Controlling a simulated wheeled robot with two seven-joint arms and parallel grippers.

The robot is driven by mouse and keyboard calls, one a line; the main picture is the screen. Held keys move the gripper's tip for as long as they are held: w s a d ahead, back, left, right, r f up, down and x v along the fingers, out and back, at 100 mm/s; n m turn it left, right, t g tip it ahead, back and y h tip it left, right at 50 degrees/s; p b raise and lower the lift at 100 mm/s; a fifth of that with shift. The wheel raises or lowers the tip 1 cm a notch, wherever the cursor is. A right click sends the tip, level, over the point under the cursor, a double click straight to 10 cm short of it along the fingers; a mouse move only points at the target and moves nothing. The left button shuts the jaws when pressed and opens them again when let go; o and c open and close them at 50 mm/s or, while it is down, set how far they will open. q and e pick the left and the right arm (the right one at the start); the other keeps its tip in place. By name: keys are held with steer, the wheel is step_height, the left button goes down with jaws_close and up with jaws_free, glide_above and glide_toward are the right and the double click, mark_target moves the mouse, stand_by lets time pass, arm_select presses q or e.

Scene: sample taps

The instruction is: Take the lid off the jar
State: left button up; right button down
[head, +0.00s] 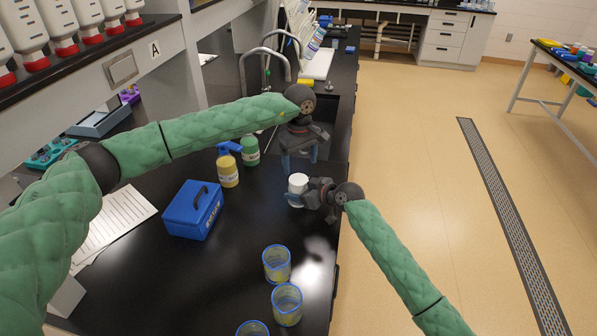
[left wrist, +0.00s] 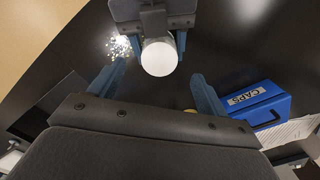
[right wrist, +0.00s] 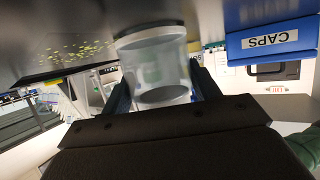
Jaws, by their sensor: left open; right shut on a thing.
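The jar (head: 297,186) stands near the right edge of the black bench. Its round white lid (left wrist: 159,57) faces up in the left wrist view and is on the jar. The clear body of the jar (right wrist: 158,66) fills the middle of the right wrist view. My right gripper (head: 302,194) is shut on the jar from the side, one finger on each side of its body. My left gripper (head: 299,158) is open and empty above the jar, fingers pointing down, apart from the lid.
A blue CAPS box (head: 194,209) stands left of the jar. A yellow bottle (head: 228,172) and a green bottle (head: 250,151) stand behind it. Several beakers (head: 277,264) stand at the front. A sink tap (head: 266,52) is behind. Bench between box and jar is clear.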

mark_target(298, 179)
arm_select(q)
steer(key=shift+w+r+m, duration=0.25)
steer(key=shift+r+m, duration=0.2)
steer(key=shift+m, duration=0.45)
steer(key=shift+w+a+r+m, duration=0.1)
steer(key=shift+r+m, duration=0.05)
steer(key=shift+m, duration=0.25)
steer(key=shift+a+m, duration=0.15)
steer(key=shift+m, duration=0.85)
steer(key=shift+f, duration=4)
steer(key=c, duration=1.1)
